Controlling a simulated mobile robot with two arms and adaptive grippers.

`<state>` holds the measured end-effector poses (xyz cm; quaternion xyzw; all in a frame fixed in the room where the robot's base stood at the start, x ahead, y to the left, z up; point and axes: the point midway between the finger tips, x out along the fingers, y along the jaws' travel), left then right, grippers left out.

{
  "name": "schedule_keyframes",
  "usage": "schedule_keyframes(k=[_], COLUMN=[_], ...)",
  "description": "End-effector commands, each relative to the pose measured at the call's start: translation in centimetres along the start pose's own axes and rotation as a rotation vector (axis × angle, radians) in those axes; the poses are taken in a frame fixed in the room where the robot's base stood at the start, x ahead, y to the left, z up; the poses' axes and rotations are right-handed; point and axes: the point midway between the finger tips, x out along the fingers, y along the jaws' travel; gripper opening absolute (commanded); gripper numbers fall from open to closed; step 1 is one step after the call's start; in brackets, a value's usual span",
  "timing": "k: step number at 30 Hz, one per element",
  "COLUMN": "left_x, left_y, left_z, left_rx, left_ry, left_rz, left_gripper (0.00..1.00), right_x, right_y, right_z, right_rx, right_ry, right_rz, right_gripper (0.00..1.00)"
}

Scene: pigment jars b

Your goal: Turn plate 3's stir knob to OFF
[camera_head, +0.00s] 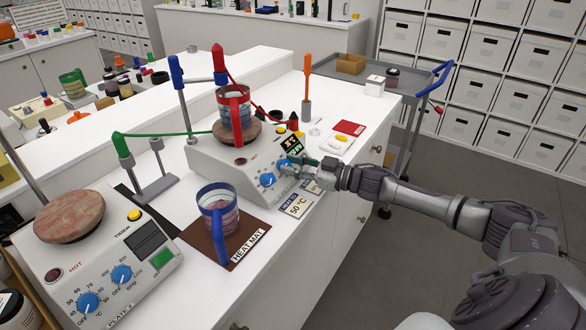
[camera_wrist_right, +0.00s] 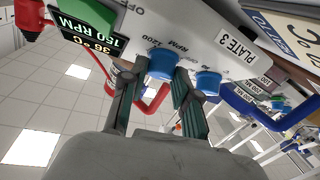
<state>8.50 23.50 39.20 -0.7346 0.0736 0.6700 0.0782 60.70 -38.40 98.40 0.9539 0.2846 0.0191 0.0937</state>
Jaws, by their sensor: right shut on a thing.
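Plate 3 (camera_head: 222,160) is a white hot plate with a round brown top. A red-banded beaker (camera_head: 233,112) with blue-grey contents stands on it. Its stir knob (camera_head: 286,167) is blue and sits on the sloped front panel. The wrist view shows this knob (camera_wrist_right: 161,64) under an RPM 1200 scale; its pointer is not readable. My right gripper (camera_head: 300,164) is shut on the knob, with one finger on each side (camera_wrist_right: 156,88). The other blue knob (camera_head: 267,180) is beside it, nearer the PLATE 3 label (camera_wrist_right: 238,45). My left gripper is out of view.
A blue-banded beaker (camera_head: 218,210) stands on a brown heat mat (camera_head: 250,247). A second hot plate (camera_head: 95,265) is at the near left. Temperature cards (camera_head: 298,207) lie below my right gripper. A grey trolley (camera_head: 400,85) stands beyond the bench end.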

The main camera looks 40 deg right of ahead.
Motion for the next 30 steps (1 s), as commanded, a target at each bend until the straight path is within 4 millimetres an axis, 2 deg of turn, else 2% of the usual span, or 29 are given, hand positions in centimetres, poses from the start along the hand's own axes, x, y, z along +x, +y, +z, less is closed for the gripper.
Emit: schedule_keyframes(k=[3, 15, 30], left_x=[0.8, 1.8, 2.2], left_y=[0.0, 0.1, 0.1], left_z=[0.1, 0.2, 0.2], left_rx=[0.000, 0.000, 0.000], left_ry=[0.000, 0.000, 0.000], left_rz=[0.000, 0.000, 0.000], left_gripper=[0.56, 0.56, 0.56], right_x=[0.0, 0.1, 0.1], right_y=[0.3, 0.6, 0.7], right_z=[0.1, 0.0, -0.1], right_rx=[-0.075, -0.289, -0.396], right_ry=[0.001, 0.001, 0.000], right_rz=[-0.066, -0.278, -0.386], right_gripper=[0.00, 0.00, 0.00])
